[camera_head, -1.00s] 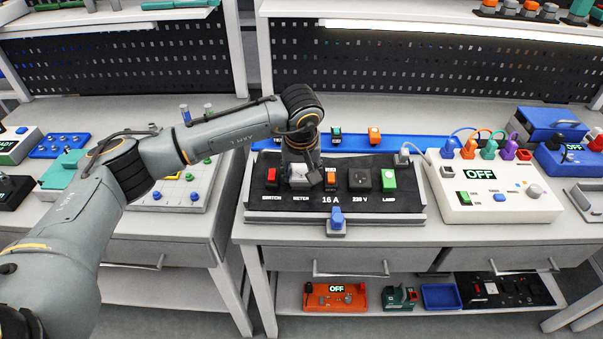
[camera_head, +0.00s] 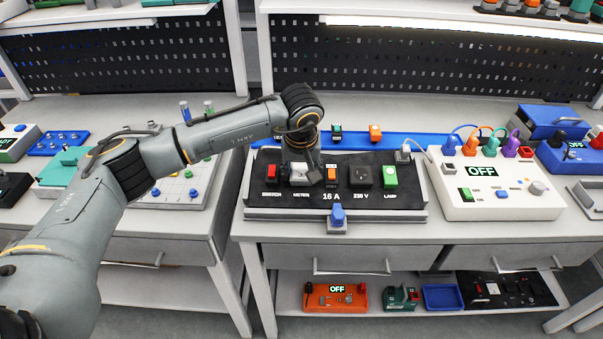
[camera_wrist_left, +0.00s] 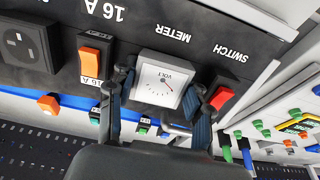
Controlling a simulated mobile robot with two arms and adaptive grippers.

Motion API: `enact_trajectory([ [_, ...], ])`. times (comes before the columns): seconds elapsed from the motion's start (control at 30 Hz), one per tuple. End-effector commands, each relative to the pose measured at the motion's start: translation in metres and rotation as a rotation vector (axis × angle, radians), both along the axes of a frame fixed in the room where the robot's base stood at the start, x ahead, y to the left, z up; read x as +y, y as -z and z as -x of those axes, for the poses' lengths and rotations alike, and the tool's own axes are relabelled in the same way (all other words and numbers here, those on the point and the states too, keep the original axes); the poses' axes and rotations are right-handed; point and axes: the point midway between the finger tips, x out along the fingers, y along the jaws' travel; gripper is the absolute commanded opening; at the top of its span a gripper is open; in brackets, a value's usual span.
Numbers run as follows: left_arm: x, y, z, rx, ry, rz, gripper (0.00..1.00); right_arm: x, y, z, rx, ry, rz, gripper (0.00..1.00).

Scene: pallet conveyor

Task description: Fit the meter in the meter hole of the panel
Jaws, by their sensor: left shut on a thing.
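The black panel (camera_head: 412,198) lies on the middle bench with labels SWITCH, METER, 16 A, 230 V and LAMP. The meter (camera_head: 299,174), a square with a white VOLT dial, is above the METER label; its face shows in the left wrist view (camera_wrist_left: 158,82). My left gripper (camera_head: 301,179) is shut on the meter, with one finger on each side of it in the left wrist view (camera_wrist_left: 160,92). The meter hole is hidden beneath the meter. I cannot tell whether the meter sits fully flush. My right gripper is not in view.
A red switch (camera_wrist_left: 221,98) and an orange 16 A switch (camera_wrist_left: 92,56) flank the meter closely. A black socket (camera_head: 360,176) and green lamp (camera_head: 390,177) sit further right. A white OFF box (camera_head: 512,208) stands right.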

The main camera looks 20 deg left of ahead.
Motion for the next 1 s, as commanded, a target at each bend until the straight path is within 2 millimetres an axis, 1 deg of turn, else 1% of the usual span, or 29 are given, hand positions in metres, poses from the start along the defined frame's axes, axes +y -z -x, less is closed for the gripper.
enact_trajectory([
  [0.03, 0.000, 0.005, 0.002, 0.009, 0.000, -0.002, 0.20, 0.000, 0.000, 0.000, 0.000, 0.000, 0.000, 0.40],
  [0.27, 0.000, 0.007, 0.004, 0.013, 0.000, -0.003, 0.20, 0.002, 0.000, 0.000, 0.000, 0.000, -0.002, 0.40],
  [0.73, -0.001, -0.012, 0.007, 0.011, -0.001, -0.003, 0.20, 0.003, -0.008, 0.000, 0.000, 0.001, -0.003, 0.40],
  [1.0, -0.001, -0.011, 0.006, 0.009, -0.001, -0.002, 0.20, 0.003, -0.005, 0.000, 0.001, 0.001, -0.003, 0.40],
])
